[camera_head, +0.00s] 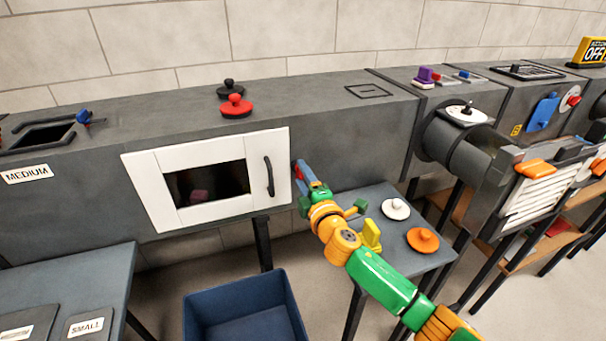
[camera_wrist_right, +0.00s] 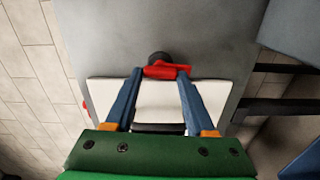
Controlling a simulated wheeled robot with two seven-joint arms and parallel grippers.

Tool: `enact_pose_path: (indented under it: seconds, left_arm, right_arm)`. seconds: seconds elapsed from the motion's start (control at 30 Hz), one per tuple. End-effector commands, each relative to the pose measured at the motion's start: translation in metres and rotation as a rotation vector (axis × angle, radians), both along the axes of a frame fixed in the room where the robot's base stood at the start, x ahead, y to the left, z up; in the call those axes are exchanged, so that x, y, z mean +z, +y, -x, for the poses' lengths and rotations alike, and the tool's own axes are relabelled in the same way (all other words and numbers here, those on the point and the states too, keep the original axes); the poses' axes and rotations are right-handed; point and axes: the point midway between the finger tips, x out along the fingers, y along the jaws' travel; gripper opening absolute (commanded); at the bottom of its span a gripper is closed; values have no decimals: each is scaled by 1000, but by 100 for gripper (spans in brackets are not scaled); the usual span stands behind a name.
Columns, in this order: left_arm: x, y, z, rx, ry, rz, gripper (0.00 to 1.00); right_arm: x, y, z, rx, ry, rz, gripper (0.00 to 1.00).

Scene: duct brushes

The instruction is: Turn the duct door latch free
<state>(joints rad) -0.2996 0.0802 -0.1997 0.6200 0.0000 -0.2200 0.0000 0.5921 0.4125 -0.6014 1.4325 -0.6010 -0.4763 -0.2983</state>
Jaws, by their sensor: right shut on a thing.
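The white duct door (camera_head: 150,185) with a dark window and a black handle (camera_head: 268,176) sits closed in the side of the grey duct. My right gripper (camera_head: 302,170) reaches to the door's right edge. In the right wrist view, its blue fingers (camera_wrist_right: 160,75) are shut on the red latch (camera_wrist_right: 165,70), which has a black round pivot (camera_wrist_right: 159,57) behind it. The latch lies across between the fingertips, next to the edge of the white door (camera_wrist_right: 158,98). In the head view the gripper mostly hides the latch. My left gripper is not in view.
A small grey table (camera_head: 385,258) below my right arm holds a white lid (camera_head: 396,208), an orange lid (camera_head: 422,240) and a yellow object (camera_head: 371,236). A blue bin (camera_head: 243,308) stands below the door. Red (camera_head: 236,106) and black (camera_head: 230,87) knobbed lids sit on the duct.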

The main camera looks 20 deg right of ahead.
Motion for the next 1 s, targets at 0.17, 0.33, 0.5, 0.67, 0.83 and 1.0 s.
enact_pose_path:
  seconds: [0.17, 0.33, 0.5, 0.67, 0.83, 1.0]
  left_arm:
    - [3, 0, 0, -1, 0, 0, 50]
    - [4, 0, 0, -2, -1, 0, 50]
    - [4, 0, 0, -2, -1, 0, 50]
    - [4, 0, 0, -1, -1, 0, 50]
    - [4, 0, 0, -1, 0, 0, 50]
    - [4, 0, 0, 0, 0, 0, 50]
  right_arm:
    - [0, 0, 0, 0, -1, 54, 0]
    - [-1, 0, 0, 0, -2, 79, 0]
    - [-1, 0, 0, 0, -2, 86, 0]
    - [-1, 0, 0, 0, -2, 86, 0]
    - [-1, 0, 0, 0, -2, 85, 74]
    - [-1, 0, 0, 0, -2, 84, 85]
